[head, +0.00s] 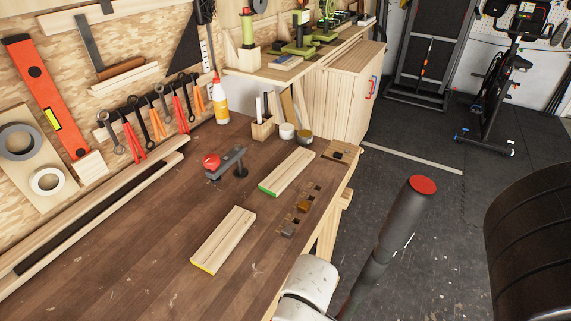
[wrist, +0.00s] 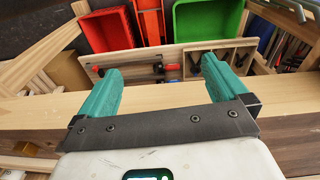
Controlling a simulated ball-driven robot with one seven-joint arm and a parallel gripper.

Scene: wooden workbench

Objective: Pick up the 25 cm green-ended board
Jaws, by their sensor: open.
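The green-ended board (head: 289,171) lies flat on the wooden workbench, a pale plank with a green strip on its near left end. A similar board with a yellow end (head: 224,240) lies nearer and to the left of it, apart from it. My gripper (wrist: 161,76) shows in the wrist view with its two teal fingers spread and nothing between them. Neither board is in the wrist view. In the head view the fingers are not visible, so their distance from the green-ended board cannot be told.
A red-topped clamp (head: 226,162) stands left of the green-ended board. Several small blocks (head: 303,206) lie to its right along the bench edge. Cans (head: 287,131) and a pen holder (head: 262,128) stand behind. The wrist view shows a red bin (wrist: 207,22) and a green bin (wrist: 277,20).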

